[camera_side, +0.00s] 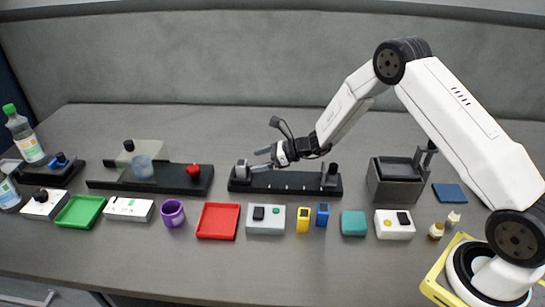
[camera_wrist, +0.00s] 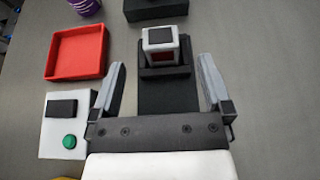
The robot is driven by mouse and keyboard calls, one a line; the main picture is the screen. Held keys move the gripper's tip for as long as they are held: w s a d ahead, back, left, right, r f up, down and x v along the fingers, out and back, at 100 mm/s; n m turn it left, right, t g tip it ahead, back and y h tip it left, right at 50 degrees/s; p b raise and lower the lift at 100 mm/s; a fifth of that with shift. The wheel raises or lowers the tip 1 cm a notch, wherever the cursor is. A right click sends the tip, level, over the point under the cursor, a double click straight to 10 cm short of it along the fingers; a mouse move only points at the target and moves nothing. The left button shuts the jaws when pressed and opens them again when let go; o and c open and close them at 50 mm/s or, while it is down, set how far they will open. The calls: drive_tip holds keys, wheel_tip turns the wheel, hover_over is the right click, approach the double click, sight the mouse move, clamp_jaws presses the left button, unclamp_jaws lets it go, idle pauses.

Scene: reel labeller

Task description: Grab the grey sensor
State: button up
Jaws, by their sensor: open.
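The grey sensor (camera_wrist: 160,42) is a small light grey block with a dark top and a red front face in the wrist view. It sits in a black holder (camera_wrist: 165,71) at one end of a black rail. In the side view the sensor (camera_side: 242,169) stands at the rail's left end. My gripper (camera_side: 258,160) is close to its right side, above the rail (camera_side: 290,182). In the wrist view my gripper (camera_wrist: 162,68) is open and empty, its two fingers wide apart, with the sensor ahead between their lines.
A red tray (camera_side: 218,221), a grey box with buttons (camera_side: 265,220) and yellow (camera_side: 303,220) and blue (camera_side: 323,214) pieces lie in front of the rail. A black base with a red knob (camera_side: 193,170) stands left. A dark grey bin (camera_side: 395,187) stands right.

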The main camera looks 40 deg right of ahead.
sight(244, 163)
drive_tip(key=shift+x, duration=3.95)
drive_tip(key=shift+r, duration=0.15)
clamp_jaws()
drive_tip(key=shift+r, duration=0.2)
drive_tip(key=shift+r, duration=0.9)
drive_tip(key=s+d+r, duration=0.1)
drive_tip(key=s+r, duration=1)
drive_tip(key=s, duration=0.3)
drive_tip(key=shift+d, duration=0.2)
